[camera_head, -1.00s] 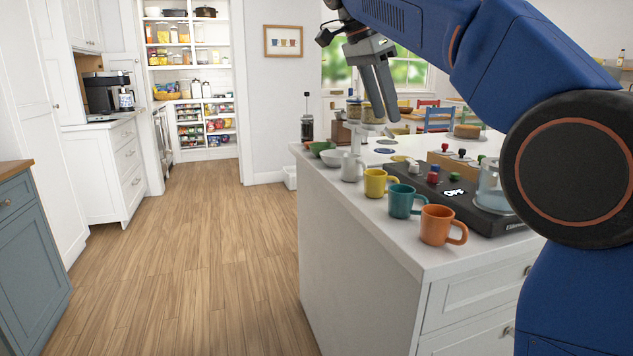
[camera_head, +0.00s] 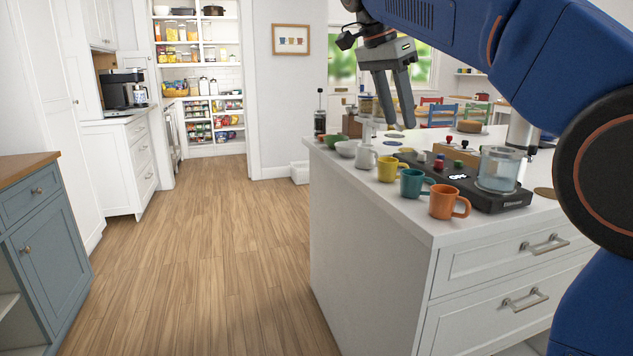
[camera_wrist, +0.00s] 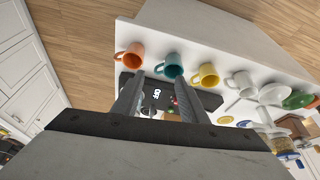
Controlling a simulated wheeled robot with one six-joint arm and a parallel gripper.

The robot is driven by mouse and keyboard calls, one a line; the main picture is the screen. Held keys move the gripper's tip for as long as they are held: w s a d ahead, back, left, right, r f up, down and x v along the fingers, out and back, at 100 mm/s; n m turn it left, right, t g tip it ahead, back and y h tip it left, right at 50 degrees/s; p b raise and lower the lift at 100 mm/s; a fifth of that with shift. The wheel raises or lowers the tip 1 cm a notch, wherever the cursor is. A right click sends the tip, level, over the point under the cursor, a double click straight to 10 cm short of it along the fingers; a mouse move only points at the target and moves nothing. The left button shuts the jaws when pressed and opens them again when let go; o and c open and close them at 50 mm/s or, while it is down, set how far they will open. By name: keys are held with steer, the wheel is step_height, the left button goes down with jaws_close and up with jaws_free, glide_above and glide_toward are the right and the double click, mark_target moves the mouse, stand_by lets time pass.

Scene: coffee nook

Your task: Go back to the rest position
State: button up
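My gripper (camera_head: 397,118) hangs at the end of my raised blue arm, above the white kitchen island (camera_head: 370,215). Its two grey fingers point down and are apart with nothing between them. In the wrist view my gripper (camera_wrist: 160,88) also shows a gap between the fingers. Beyond the fingers in that view are the orange mug (camera_wrist: 133,56), teal mug (camera_wrist: 173,66) and yellow mug (camera_wrist: 206,75).
A row of mugs and bowls lines the island's left edge, with the orange mug (camera_head: 449,201) nearest. A black appliance (camera_head: 480,190) bears a glass vessel (camera_head: 499,168). A blue-grey cabinet (camera_head: 50,235) stands at left. The wooden floor (camera_head: 200,270) between is clear.

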steer(key=s+d+f+n+t+y, duration=0.1)
steer(key=s+d+f+n, duration=0.3)
steer(key=s+f, duration=0.6)
steer(key=s+d+f+n+t+y, duration=0.1)
steer(key=s+d+f+n, duration=0.3)
steer(key=s+f, duration=0.5)
steer(key=s+d+f+n+t+y, duration=0.1)
steer(key=s+d+f+n, duration=0.3)
steer(key=s+f, duration=0.6)
step_height(320, 180, down, 10)
steer(key=shift+s+r+n+y, duration=0.2)
steer(key=shift+s+n+y, duration=0.2)
steer(key=shift+n, duration=0.1)
